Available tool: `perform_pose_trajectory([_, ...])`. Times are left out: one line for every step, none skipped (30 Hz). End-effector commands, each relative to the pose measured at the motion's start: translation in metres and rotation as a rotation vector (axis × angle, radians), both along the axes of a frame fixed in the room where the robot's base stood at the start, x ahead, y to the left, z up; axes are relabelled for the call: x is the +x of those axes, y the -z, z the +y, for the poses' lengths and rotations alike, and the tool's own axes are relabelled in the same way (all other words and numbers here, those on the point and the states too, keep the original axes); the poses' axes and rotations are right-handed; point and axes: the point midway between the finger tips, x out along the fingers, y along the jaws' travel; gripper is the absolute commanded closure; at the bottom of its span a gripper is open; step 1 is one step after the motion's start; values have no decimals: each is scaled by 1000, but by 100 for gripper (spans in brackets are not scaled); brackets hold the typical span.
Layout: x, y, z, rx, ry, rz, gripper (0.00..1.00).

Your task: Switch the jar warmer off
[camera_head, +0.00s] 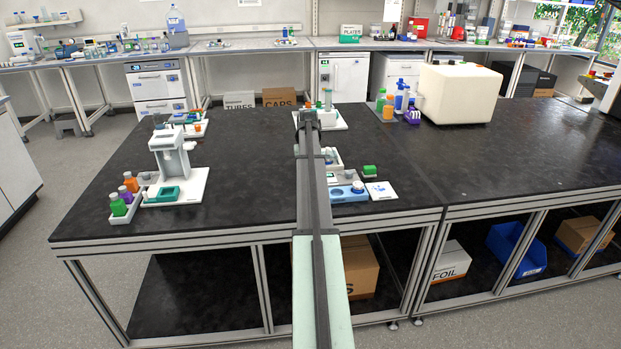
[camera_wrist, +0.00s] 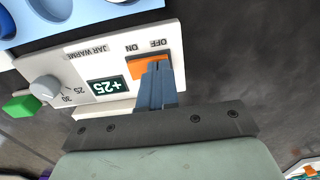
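The jar warmer (camera_wrist: 75,72) shows upside down in the wrist view, a white panel with its name, a dial (camera_wrist: 45,87) and a display (camera_wrist: 107,87) reading +25. Its orange switch (camera_wrist: 136,67) lies under the words ON, at the left, and OFF, at the right. My gripper (camera_wrist: 155,70) has its fingers together, with the tips over the middle and right of the switch and hiding part of it. I cannot tell if they touch it or which side is pressed. In the head view, my arm hides most of the warmer and my gripper.
A blue holder (camera_head: 348,194) and a white pad (camera_head: 381,190) lie at the bench's front edge. A small green block (camera_head: 369,170) is close by. A white stand (camera_head: 171,155) and a bottle rack (camera_head: 124,209) are at left. The right bench top is mostly clear.

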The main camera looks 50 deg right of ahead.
Motion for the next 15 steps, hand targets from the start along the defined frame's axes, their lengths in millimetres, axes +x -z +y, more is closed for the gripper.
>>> perform_pose_trajectory([0, 1, 0, 0, 0, 0, 100])
perform_pose_trajectory([0, 1, 0, 0, 0, 0, 100])
perform_pose_trajectory([0, 1, 0, 0, 0, 0, 100])
perform_pose_trajectory([0, 1, 0, 0, 0, 0, 100])
perform_pose_trajectory([0, 1, 0, 0, 0, 0, 100])
perform_pose_trajectory([0, 0, 0, -1, 0, 1, 100])
perform_pose_trajectory([0, 0, 0, -1, 0, 1, 100])
perform_pose_trajectory([0, -1, 0, -1, 0, 1, 100])
perform_pose_trajectory([0, -3, 0, -1, 0, 1, 100])
perform_pose_trajectory([0, -4, 0, -1, 0, 1, 100])
perform_pose_trajectory([0, -6, 0, -1, 0, -1, 100])
perform_pose_trajectory([0, -8, 0, -1, 0, -1, 100])
perform_pose_trajectory([0, -10, 0, -1, 0, -1, 100])
perform_pose_trajectory([0, -12, 0, -1, 0, -1, 100])
perform_pose_trajectory([0, -15, -1, -1, 0, -1, 100])
